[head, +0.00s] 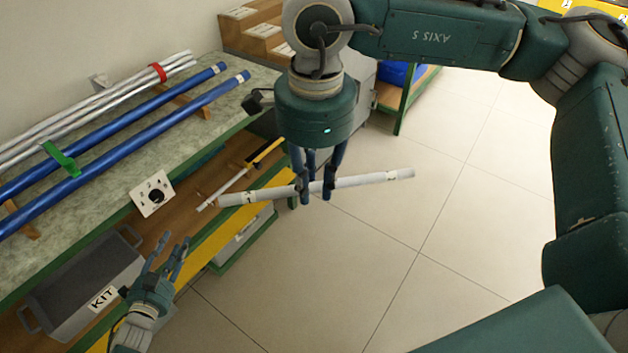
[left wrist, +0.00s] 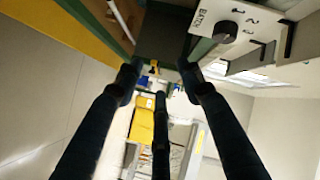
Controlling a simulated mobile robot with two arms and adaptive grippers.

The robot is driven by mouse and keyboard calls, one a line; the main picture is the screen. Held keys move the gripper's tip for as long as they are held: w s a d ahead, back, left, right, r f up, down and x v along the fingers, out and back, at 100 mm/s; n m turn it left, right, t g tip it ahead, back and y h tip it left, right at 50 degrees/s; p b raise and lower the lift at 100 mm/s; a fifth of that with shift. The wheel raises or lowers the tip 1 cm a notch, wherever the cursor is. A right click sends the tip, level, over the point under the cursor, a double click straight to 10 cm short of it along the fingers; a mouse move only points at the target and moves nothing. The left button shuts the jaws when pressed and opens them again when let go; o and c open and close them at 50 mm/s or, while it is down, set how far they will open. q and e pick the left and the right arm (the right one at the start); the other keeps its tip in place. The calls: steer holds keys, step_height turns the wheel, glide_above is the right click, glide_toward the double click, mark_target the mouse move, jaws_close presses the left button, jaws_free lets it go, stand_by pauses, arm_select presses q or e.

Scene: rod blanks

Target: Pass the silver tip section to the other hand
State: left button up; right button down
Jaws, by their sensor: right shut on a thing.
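The silver tip section (head: 362,181) is a pale grey rod with dark marks near its ends, held nearly level and tilted slightly up to the right in the head view. My right gripper (head: 317,188) points down and is shut on it near its middle, with both ends sticking out. My left gripper (head: 168,248) is lower left of the rod, apart from it, with its fingers spread and empty. The fingers also show in the left wrist view (left wrist: 159,84), with nothing between them. I cannot make out the rod in that view.
A workbench (head: 112,160) on the left bears blue rods (head: 150,126) and silver rods with a red band. A knob panel (head: 153,194) is on its front edge. Below are a grey KIT bin (head: 85,268) and a shelf with a thin white rod. Tiled floor (head: 400,270) is clear.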

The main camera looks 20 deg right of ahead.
arm_select(q)
steer(key=s+a+f+n+g+y, duration=0.2)
steer(key=s+f+n+g, duration=0.1)
steer(key=s+f, duration=0.85)
steer(key=s+a+f+n+g+y, duration=0.2)
steer(key=s+f+n+g+y, duration=0.15)
steer(key=s+f, duration=0.8)
steer(key=s+f+n+g, duration=0.1)
steer(key=s+f, duration=0.3)
steer(key=s, duration=0.6)
steer(key=s+f+n+g, duration=0.2)
steer(key=s+f+g, duration=0.2)
steer(key=s, duration=0.7)
steer(key=s+f+n+g, duration=0.2)
steer(key=s+f, duration=0.4)
steer(key=s, duration=0.5)
steer(key=shift+s+d+g, duration=0.15)
steer(key=shift+d+g, duration=0.1)
steer(key=shift+g, duration=0.1)
steer(key=shift+r, duration=0.15)
